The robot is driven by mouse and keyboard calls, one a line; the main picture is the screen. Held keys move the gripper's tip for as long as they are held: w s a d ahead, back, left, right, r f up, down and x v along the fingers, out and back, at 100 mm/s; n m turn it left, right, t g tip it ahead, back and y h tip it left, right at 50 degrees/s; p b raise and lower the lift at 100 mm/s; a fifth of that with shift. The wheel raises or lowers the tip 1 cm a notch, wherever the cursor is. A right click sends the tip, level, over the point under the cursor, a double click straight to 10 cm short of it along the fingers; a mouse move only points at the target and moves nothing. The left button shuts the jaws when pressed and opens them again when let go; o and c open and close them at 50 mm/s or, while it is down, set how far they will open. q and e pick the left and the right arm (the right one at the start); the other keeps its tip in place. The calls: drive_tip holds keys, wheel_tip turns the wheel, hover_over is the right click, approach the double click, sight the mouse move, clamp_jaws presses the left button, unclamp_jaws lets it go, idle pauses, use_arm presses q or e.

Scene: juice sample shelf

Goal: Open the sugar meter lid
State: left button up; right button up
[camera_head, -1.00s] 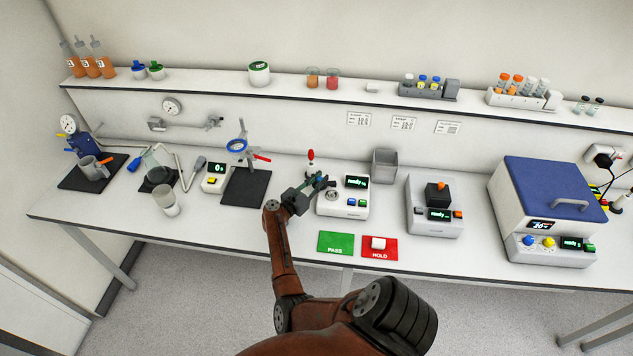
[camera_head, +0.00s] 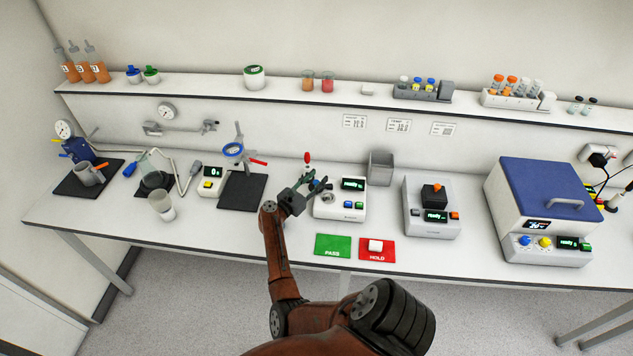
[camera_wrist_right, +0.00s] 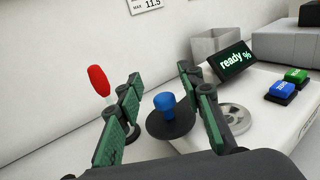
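The sugar meter (camera_head: 338,211) is a white box with a lit "ready" display and blue and green buttons. Its round metal well (camera_wrist_right: 236,118) shows uncovered in the right wrist view. The lid (camera_wrist_right: 172,124), a black disc with a blue knob (camera_wrist_right: 164,101), is off the well, to its left and tilted. My right gripper (camera_wrist_right: 157,80) is open, its green-padded fingers on either side of the knob with gaps visible. In the head view the right gripper (camera_head: 319,183) is at the meter's left rear and mostly hides the lid. My left gripper is not in view.
A red-topped tool (camera_head: 307,158) stands just behind the right gripper. A grey bin (camera_head: 380,167) is behind the meter. A green PASS card (camera_head: 332,245) and red HOLD card (camera_head: 386,256) lie in front. Another instrument (camera_head: 431,208) stands to the right.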

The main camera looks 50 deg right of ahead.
sight(316, 181)
wheel_tip(316, 181, up, 9)
drive_tip(key=shift+f, duration=0.2)
idle(0.6)
